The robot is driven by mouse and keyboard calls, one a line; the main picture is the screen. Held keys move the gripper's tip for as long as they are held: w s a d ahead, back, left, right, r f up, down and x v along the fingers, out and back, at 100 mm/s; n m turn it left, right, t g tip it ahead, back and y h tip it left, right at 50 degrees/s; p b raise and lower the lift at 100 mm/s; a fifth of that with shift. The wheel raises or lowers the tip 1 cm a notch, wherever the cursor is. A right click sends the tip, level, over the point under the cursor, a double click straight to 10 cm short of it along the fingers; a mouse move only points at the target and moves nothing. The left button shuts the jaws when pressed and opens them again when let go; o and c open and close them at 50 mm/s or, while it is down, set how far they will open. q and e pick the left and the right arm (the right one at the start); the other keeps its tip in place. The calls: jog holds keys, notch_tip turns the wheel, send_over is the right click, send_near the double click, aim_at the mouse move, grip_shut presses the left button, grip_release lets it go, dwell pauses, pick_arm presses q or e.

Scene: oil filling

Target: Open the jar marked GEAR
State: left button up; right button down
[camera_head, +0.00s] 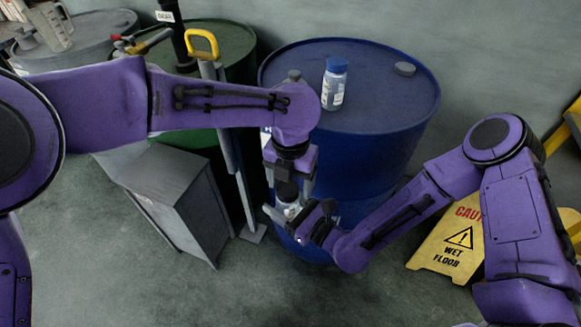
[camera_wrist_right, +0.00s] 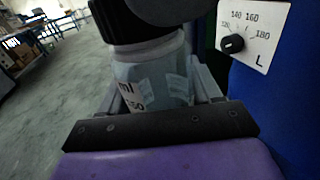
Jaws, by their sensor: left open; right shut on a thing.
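A clear jar with a black lid (camera_head: 287,191) is held upright in front of the blue drum. It also shows in the right wrist view, where its body (camera_wrist_right: 155,80) carries a white label reading "ml" and "50"; the word GEAR is not legible. My right gripper (camera_head: 290,212) is shut on the jar's body. My left gripper (camera_head: 289,180) is open and points down just above the black lid; whether it touches the lid I cannot tell. A second jar with a blue lid (camera_head: 334,84) stands on the drum; its label is too small to read.
The blue drum (camera_head: 385,105) stands close behind my grippers, with a dial plate (camera_wrist_right: 255,35) beside the held jar. A grey cabinet (camera_head: 175,190) and a green drum (camera_head: 225,45) are at the left. A yellow wet floor sign (camera_head: 450,248) stands at the right.

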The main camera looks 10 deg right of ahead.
pick_arm(q)
jog(key=shift+f, duration=0.3)
jog(key=c, duration=1.1)
jog(key=n, duration=0.5)
jog(key=shift+n, duration=0.4)
jog(key=shift+c, duration=0.2)
jog(key=n, duration=0.4)
jog(key=shift+w+r+n, duration=0.1)
jog(key=shift+n, duration=0.2)
jog(key=o, duration=1.2)
jog(key=shift+c, duration=0.2)
jog(key=shift+a, duration=0.1)
